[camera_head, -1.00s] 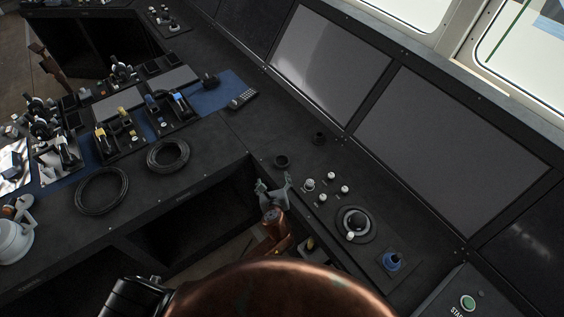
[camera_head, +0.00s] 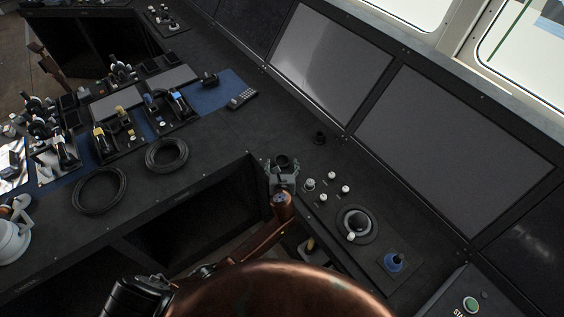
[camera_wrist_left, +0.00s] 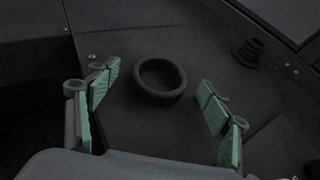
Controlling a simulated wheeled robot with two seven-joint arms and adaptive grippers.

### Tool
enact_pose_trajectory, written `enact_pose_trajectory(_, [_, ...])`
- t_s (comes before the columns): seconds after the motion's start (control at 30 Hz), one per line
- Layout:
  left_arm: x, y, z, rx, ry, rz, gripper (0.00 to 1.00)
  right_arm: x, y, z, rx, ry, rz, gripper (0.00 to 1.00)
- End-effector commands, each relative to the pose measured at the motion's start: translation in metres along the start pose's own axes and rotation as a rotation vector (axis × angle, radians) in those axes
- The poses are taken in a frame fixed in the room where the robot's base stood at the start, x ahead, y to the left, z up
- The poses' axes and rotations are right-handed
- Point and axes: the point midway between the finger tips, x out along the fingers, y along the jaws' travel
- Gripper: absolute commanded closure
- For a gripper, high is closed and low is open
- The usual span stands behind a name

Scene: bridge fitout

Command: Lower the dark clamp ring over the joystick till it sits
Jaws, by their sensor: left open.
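The dark clamp ring (camera_head: 283,156) lies flat on the black console. It also shows in the left wrist view (camera_wrist_left: 160,98), between the green finger pads with a gap on each side. My left gripper (camera_head: 283,172) is open around or just above the ring; I cannot tell its height. Its open fingers also show in the left wrist view (camera_wrist_left: 159,83). A small joystick with a blue base (camera_head: 393,263) stands on a plate at the lower right of the console. No ring sits on it. My right gripper is not in view.
Several small knobs and a round dial (camera_head: 355,223) lie between ring and joystick. Cable coils (camera_head: 99,191) lie left. An open recess (camera_head: 205,215) is beside the gripper.

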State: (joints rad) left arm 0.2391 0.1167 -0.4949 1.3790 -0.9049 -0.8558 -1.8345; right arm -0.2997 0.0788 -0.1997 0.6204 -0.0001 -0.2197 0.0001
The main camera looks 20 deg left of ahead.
Motion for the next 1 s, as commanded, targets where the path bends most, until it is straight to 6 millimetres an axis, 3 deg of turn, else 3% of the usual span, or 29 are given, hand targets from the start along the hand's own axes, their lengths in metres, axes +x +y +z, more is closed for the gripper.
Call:
enact_pose_trajectory(0.13, [-0.0004, -0.0001, 0.0004, -0.001, 0.000, 0.000, 0.28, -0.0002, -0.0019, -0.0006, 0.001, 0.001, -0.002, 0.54])
enact_pose_trajectory(0.8, [-0.0005, 0.0002, 0.0003, -0.001, 0.000, 0.000, 0.74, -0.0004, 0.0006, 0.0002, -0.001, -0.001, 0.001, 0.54])
enact_pose_trajectory(1.0, [-0.0005, 0.0001, 0.0007, -0.001, -0.001, 0.000, 0.75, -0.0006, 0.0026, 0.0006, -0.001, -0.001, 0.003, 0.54])
